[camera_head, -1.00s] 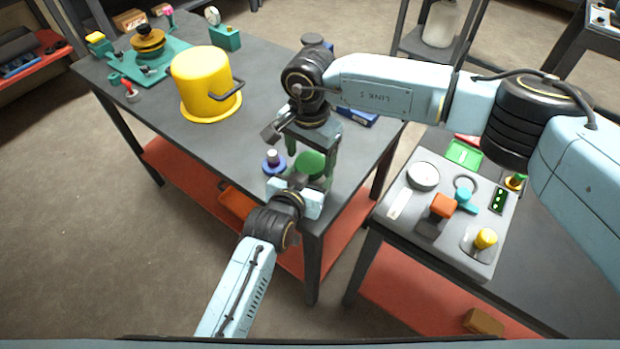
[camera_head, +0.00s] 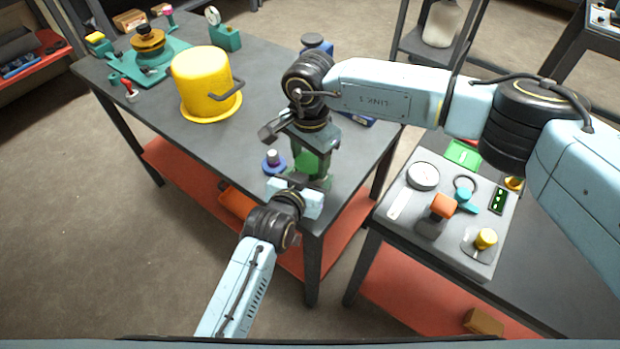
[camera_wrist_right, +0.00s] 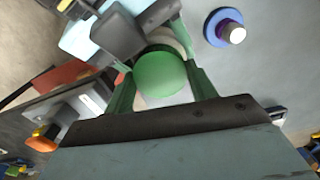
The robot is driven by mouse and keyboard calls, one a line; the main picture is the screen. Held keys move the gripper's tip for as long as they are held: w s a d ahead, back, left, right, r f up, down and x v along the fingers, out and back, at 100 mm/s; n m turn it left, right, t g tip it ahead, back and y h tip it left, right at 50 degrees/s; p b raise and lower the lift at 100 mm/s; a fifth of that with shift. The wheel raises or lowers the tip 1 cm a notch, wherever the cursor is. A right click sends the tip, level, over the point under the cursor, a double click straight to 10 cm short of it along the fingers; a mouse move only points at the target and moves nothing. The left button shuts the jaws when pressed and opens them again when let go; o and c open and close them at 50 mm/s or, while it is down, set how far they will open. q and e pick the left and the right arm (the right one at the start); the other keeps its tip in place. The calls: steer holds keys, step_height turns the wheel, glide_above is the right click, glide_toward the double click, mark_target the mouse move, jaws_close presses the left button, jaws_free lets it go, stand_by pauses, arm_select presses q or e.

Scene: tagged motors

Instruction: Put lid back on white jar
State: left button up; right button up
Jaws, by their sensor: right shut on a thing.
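A round green lid (camera_head: 307,161) is between the fingers of my right gripper (camera_head: 309,172), near the table's front corner. The right wrist view shows the green lid (camera_wrist_right: 160,75) with a finger on each side. The pale rim of the white jar (camera_wrist_right: 172,38) shows past the lid; whether the lid touches the jar or is seated on it I cannot tell. In the head view the jar is mostly hidden by my grippers. My left gripper (camera_head: 296,192) is low beside the jar; its fingertips are hidden, so its hold is unclear.
A blue disc with a pale knob (camera_head: 273,161) stands close to the left of the lid. A yellow pot (camera_head: 203,82) and a teal fixture (camera_head: 150,62) stand farther back on the grey table (camera_head: 262,105). A panel with controls (camera_head: 405,225) is on the right bench.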

steer(key=o, duration=1.1)
steer(key=shift+r, duration=2.3)
steer(key=shift+r+n, duration=0.7)
steer(key=shift+r, duration=1.05)
steer(key=shift+c, duration=0.5)
steer(key=shift+f, duration=4.05)
steer(key=c, duration=1)
